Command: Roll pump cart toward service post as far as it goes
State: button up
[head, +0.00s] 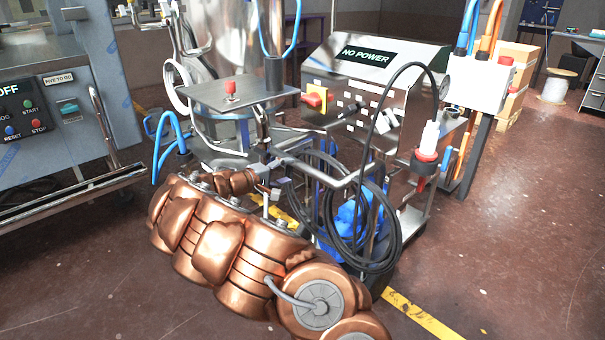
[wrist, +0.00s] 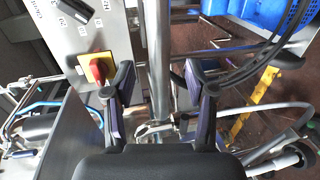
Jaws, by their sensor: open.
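The pump cart (head: 405,160) stands in the middle of the head view. It has a steel cabinet with a "NO POWER" display, a blue pump (head: 348,218), a coiled black hose and a tubular push handle (head: 335,178). The service post (head: 478,150) is just behind and right of it, carrying a white box with blue and orange hoses. My gripper (wrist: 158,78) is open at the handle. In the wrist view a steel bar (wrist: 157,45) runs between the two fingers, with visible gaps on both sides. In the head view, my copper arm partly hides the gripper.
A grey machine (head: 65,110) with a front rail stands at the left. A steel vessel (head: 222,50) and a plate with a red button (head: 231,88) stand behind my gripper. Cartons (head: 515,75) sit at the back right. The floor on the right is open, with a yellow line (head: 420,315).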

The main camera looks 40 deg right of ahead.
aim_at(299, 168)
jog(key=d, duration=0.2)
jog(key=d+f, duration=0.1)
jog(key=d, duration=0.2)
jog(key=d+b, duration=0.1)
jog(key=d, duration=0.1)
jog(key=shift+s+d+f, duration=0.1)
jog(key=shift+d+f, duration=0.05)
grip_shut()
dwell(0.4)
